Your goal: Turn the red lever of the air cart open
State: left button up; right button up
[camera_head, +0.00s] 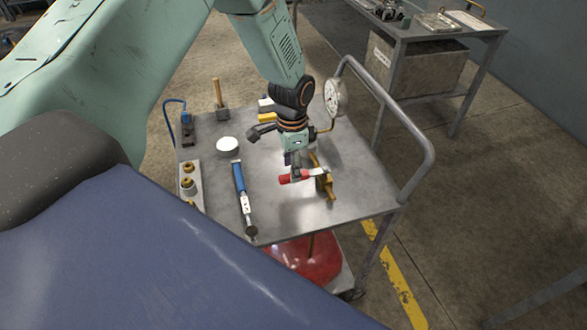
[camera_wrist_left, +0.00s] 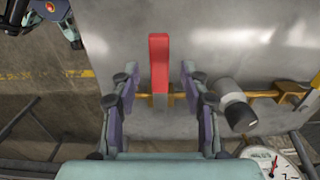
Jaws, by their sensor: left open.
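The red lever (camera_head: 286,179) sticks out from a brass valve and pipe (camera_head: 327,188) over the top of the grey metal air cart (camera_head: 275,215). In the left wrist view the red lever (camera_wrist_left: 159,60) points up the picture, with the brass pipe (camera_wrist_left: 262,95) running sideways beneath it. My left gripper (camera_head: 295,173) is open, pointing down at the lever. In the left wrist view its fingers (camera_wrist_left: 160,82) stand on both sides of the lever, with a gap on each side. In the head view the gripper partly hides the lever.
A pressure gauge (camera_head: 336,97) rises at the cart's back, near the bent push handle (camera_head: 415,135). A blue-handled tool (camera_head: 240,180), a white round lid (camera_head: 227,146) and a fittings strip (camera_head: 190,186) lie left. A workbench (camera_head: 430,30) stands behind.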

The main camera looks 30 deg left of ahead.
pick_arm(q)
jog(key=shift+d+f, duration=0.2)
jog(key=shift+f, duration=0.85)
jog(key=shift+s+a, duration=0.1)
jog(key=shift+s, duration=0.05)
jog(key=shift+w+f, duration=0.1)
jog(key=shift+w, duration=0.2)
jog(key=c, duration=0.4)
jog(key=shift+s, duration=0.1)
grip_shut()
